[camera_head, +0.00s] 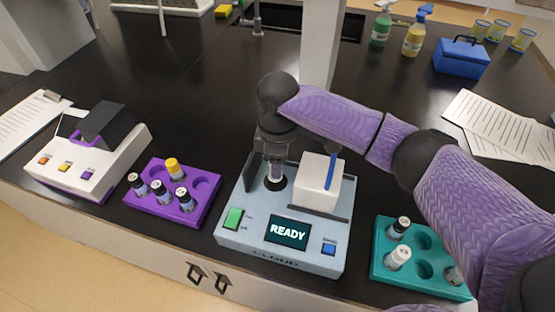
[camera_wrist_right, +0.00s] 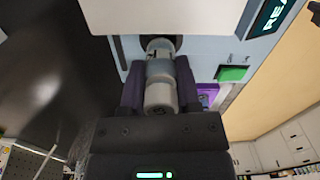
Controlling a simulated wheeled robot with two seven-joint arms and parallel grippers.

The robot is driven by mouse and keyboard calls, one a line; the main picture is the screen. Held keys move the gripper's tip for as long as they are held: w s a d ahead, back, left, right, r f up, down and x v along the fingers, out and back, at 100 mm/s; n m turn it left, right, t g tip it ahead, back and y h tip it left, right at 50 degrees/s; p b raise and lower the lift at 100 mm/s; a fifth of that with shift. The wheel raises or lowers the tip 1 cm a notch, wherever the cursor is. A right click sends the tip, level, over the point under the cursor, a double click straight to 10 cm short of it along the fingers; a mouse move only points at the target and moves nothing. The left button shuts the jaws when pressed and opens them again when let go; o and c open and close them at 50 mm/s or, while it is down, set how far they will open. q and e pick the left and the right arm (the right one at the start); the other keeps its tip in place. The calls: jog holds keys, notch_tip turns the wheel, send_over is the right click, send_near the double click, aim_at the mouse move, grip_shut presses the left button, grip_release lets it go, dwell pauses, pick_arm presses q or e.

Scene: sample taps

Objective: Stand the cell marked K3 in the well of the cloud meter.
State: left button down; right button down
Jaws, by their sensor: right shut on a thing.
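The cloud meter (camera_head: 235,245) is a pale blue box near the table's front edge, with "READY" on its screen (camera_head: 288,232). Its round dark well (camera_head: 275,184) is uncovered. My right gripper (camera_head: 276,160) is above the well, pointing down and shut on a clear cell (camera_head: 276,172). In the right wrist view the cell (camera_wrist_right: 160,70) is between the fingers, its whitish cap (camera_wrist_right: 160,97) towards me and its far end at the dark well opening. I cannot tell how far it is inside. No mark on it is readable. My left gripper is not in view.
A white block with a blue bar (camera_head: 318,185) is right of the well. A purple rack (camera_head: 150,207) with several cells and a white instrument (camera_head: 70,180) stand left. A teal rack (camera_head: 385,272) with cells stands right, partly behind my arm. Papers (camera_head: 500,125) lie far right.

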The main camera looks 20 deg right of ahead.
jog(key=shift+f, duration=0.4)
jog(key=shift+r, duration=0.2)
jog(key=shift+p, duration=0.6)
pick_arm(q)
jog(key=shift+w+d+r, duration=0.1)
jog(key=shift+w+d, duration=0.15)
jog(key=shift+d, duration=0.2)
pick_arm(e)
jog(key=shift+f, duration=0.1)
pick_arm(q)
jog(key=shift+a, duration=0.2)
pick_arm(e)
jog(key=shift+f, duration=0.65)
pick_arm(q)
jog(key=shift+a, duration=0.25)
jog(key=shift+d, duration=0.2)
pick_arm(e)
jog(key=shift+f, duration=0.15)
